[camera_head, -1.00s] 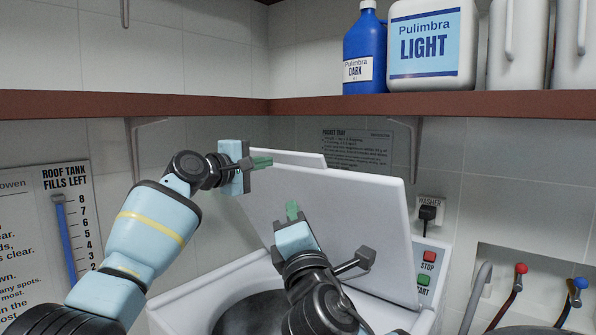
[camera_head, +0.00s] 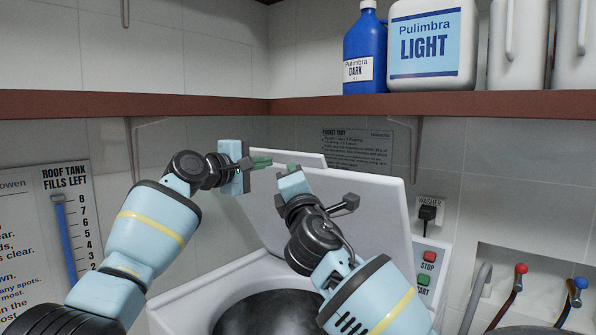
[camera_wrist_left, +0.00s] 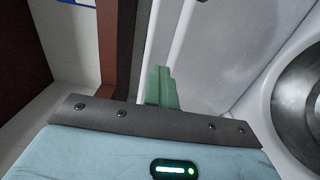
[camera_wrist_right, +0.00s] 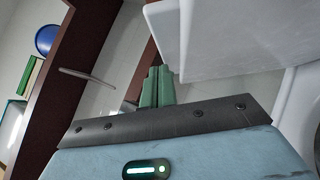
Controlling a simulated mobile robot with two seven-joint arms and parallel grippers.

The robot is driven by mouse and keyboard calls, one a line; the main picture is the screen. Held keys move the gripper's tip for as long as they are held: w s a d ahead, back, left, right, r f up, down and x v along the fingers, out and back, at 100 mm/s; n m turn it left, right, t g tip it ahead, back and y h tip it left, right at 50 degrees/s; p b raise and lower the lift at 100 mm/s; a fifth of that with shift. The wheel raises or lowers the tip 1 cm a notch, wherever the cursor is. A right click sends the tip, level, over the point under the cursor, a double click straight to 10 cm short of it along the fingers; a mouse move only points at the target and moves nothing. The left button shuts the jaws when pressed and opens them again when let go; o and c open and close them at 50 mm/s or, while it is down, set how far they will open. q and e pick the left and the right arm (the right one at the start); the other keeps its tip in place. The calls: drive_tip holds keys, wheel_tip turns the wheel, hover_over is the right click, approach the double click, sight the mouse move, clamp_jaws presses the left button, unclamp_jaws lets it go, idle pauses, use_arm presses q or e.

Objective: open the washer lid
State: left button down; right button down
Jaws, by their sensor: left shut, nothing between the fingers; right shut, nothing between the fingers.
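The white washer lid (camera_head: 372,200) stands raised and tilted back in the head view, its underside above the washer's open dark drum (camera_head: 262,312). My left gripper (camera_head: 268,161) is shut and empty beside the lid's upper left corner. My right gripper (camera_head: 291,167) is shut and empty in front of the lid's upper part, close to the left fingertips. Whether either touches the lid is unclear. The lid also shows beside the fingers in the left wrist view (camera_wrist_left: 215,50) and the right wrist view (camera_wrist_right: 215,45). My right arm hides part of the lid and drum.
A brown shelf (camera_head: 480,104) crosses above the lid, holding a blue bottle (camera_head: 366,50) and a white jug (camera_head: 432,40). Shelf brackets hang below it. A panel with red and green buttons (camera_head: 428,257) sits right of the lid. Taps (camera_head: 520,270) are at the right wall.

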sight(304, 156)
use_arm(q)
drive_tip(key=shift+d, duration=0.1)
use_arm(e)
drive_tip(key=shift+w+d+r, duration=0.4)
drive_tip(key=shift+w+d, duration=0.05)
drive_tip(key=shift+w, duration=0.1)
drive_tip(key=shift+w+d+r+m, duration=0.4)
drive_tip(key=shift+w+d+r, duration=0.35)
drive_tip(key=shift+w+r, duration=0.2)
use_arm(q)
drive_tip(key=c, duration=1.5)
unclamp_jaws()
use_arm(e)
drive_tip(key=shift+f, duration=0.1)
use_arm(q)
drive_tip(key=shift+s, duration=0.1)
